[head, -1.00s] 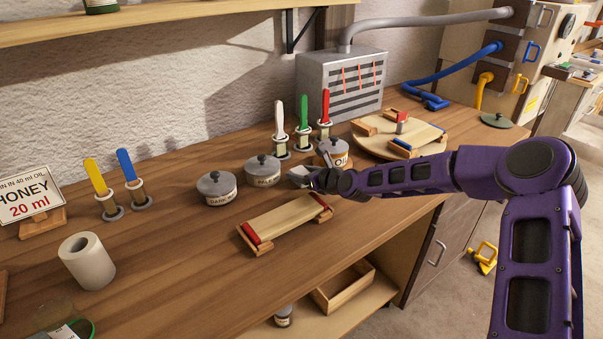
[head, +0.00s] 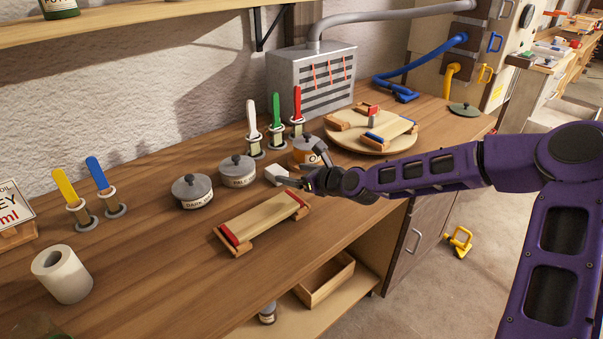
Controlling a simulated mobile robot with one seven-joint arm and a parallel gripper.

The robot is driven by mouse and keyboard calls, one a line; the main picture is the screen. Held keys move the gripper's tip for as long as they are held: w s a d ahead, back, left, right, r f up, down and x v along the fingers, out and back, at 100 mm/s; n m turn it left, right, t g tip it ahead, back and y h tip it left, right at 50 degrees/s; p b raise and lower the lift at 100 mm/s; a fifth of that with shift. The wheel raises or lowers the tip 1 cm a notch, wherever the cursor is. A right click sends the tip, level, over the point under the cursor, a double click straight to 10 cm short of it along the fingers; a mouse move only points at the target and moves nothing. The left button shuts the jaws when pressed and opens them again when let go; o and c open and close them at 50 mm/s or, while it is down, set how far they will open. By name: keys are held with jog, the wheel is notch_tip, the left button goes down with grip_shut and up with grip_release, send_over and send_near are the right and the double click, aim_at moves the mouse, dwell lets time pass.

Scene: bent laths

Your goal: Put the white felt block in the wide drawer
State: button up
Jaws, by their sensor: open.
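The white felt block (head: 280,174) is a small pale block on the bench, right of the lidded pots and just beyond the bent lath clamp. My gripper (head: 302,168) is open at the block's right side. One dark finger points up and the other lies low, close to the block. I cannot tell whether they touch it. An open wooden box or drawer (head: 322,284) shows under the bench top. A dark cabinet front with a handle (head: 408,240) is to its right. Which of these is the wide drawer is not clear.
A lath in a red-ended clamp (head: 265,219) lies in front of the block. Lidded pots (head: 237,171) and an orange-labelled pot (head: 306,150) stand close by. Upright brushes or spatulas (head: 276,125) stand behind. A round board (head: 372,140) is at right.

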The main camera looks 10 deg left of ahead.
jog(key=shift+v, duration=1.15)
jog(key=shift+o, duration=0.5)
jog(key=shift+s+d+r, duration=0.2)
jog(key=shift+s+d, duration=0.05)
jog(key=n, duration=0.3)
jog(key=shift+d+r, duration=0.1)
jog(key=shift+r, duration=0.2)
jog(key=n, duration=0.5)
jog(key=shift+s+r, duration=0.1)
jog(key=shift+r, duration=0.3)
notch_tip(320, 180, up, 3)
jog(key=d+n+g+h, duration=0.1)
jog(key=n+g, duration=0.1)
jog(key=n, duration=1.6)
jog(key=n+h+b, duration=0.1)
jog(key=n+b, duration=0.1)
jog(key=n, duration=0.8)
send_near(277, 170)
jog(key=x, duration=0.5)
jog(key=shift+f, duration=0.1)
jog(key=x, duration=0.5)
jog(key=shift+a+b, duration=0.1)
jog(key=shift+b, duration=0.3)
